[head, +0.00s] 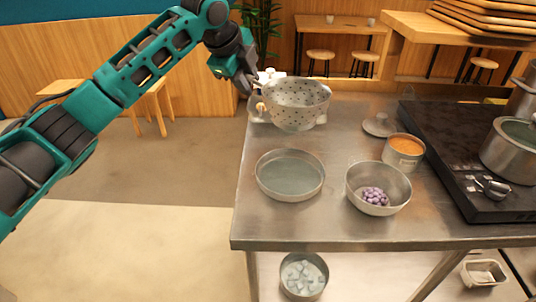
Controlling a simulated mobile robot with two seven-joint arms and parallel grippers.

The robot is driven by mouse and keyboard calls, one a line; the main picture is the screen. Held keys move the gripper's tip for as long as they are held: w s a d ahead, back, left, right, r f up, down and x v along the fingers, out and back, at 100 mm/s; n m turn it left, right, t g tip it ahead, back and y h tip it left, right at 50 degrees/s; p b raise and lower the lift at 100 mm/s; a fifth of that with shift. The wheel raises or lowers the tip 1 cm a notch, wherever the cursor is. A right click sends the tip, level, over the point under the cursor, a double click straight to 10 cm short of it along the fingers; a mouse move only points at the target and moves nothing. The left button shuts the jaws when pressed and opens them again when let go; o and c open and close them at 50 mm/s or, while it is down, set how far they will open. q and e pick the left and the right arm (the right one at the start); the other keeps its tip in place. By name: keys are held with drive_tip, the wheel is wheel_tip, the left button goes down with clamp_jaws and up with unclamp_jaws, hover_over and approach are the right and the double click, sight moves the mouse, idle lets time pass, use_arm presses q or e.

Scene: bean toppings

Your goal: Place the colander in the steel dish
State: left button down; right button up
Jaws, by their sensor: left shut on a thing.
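The colander (296,106), a grey bowl dotted with holes, is near the back left of the steel table. My left gripper (255,90) is shut on the colander at its left side. I cannot tell for sure whether the colander's base touches anything below it. A shallow round steel dish (290,194) with a flat, empty bottom sits on the table in front of the colander. The colander is behind the dish, apart from it in the picture. My right gripper is not in view.
Right of the dish is a steel bowl (362,178) with purple beans (375,196). Behind it stand an orange-filled can (404,155) and a lid (380,125). A black stove (455,150) with a pot (512,152) fills the right. The table's front left corner is clear.

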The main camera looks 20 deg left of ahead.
use_arm(q)
wheel_tip(320, 180, down, 17)
drive_tip(key=shift+f+b, duration=0.15)
drive_tip(key=shift+b, duration=0.45)
drive_tip(key=shift+f, duration=0.1)
drive_tip(key=c, duration=0.9)
unclamp_jaws()
drive_tip(key=shift+o, duration=0.2)
drive_tip(key=shift+s+r, duration=0.2)
drive_tip(key=shift+r, duration=0.2)
drive_tip(key=p+v, duration=0.1)
drive_tip(key=v, duration=1)
drive_tip(key=shift+r, duration=0.2)
drive_tip(key=shift+s, duration=0.1)
drive_tip(key=shift+f, duration=0.1)
